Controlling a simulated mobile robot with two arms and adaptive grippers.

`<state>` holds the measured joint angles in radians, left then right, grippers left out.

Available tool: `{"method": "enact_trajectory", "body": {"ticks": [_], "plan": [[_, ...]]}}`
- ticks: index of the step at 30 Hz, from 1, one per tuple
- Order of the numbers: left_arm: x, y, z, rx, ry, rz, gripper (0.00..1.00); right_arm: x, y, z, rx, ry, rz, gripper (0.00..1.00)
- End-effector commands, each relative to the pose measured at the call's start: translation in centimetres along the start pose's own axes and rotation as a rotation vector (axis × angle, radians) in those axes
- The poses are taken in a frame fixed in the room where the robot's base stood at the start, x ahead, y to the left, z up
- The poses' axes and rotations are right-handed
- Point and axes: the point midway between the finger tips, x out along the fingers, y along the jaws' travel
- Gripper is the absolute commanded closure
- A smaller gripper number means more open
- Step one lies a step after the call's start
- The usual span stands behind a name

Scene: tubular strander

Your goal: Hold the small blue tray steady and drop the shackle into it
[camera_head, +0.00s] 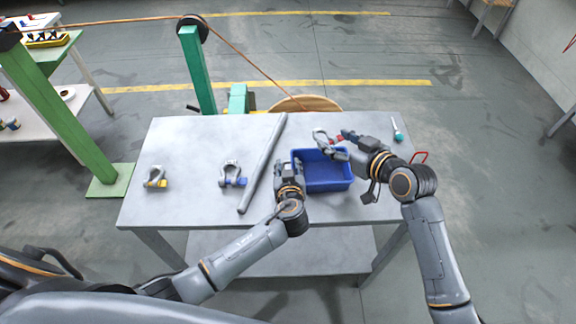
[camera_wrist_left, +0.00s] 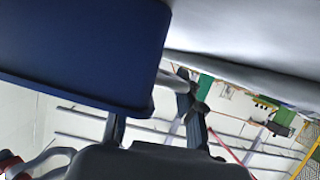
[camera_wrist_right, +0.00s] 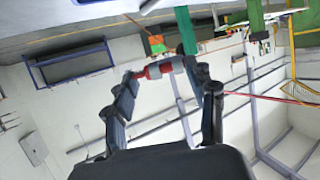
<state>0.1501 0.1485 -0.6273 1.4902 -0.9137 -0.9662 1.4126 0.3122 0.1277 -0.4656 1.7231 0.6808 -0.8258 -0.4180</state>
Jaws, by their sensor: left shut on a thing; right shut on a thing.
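The small blue tray (camera_head: 325,186) sits on the grey table, right of its middle. My left gripper (camera_head: 296,163) is shut on the tray's left wall; the tray's blue side (camera_wrist_left: 80,50) fills the upper left of the left wrist view. My right gripper (camera_head: 345,143) is shut on a grey shackle (camera_head: 320,138) with a red pin, held above the back of the tray. In the right wrist view the red pin (camera_wrist_right: 155,71) lies between the fingertips. The tray floor I can see looks empty; the forearm and shackle hide part of its back rim.
A shackle with a yellow pin (camera_head: 155,177) and one with a blue pin (camera_head: 232,174) stand on the left of the table (camera_head: 185,135). A long grey bar (camera_head: 262,165) lies left of my left gripper. A teal-ended tool (camera_head: 398,134) lies at the back right.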

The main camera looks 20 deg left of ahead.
Motion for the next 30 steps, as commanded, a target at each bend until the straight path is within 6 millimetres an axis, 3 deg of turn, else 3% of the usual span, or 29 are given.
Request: {"method": "enact_trajectory", "body": {"ticks": [30], "plan": [[0.0,0.0,0.1,0.001,-0.001,0.000,1.00,2.5,0.0,5.9,0.001,0.002,0.001,0.83]]}}
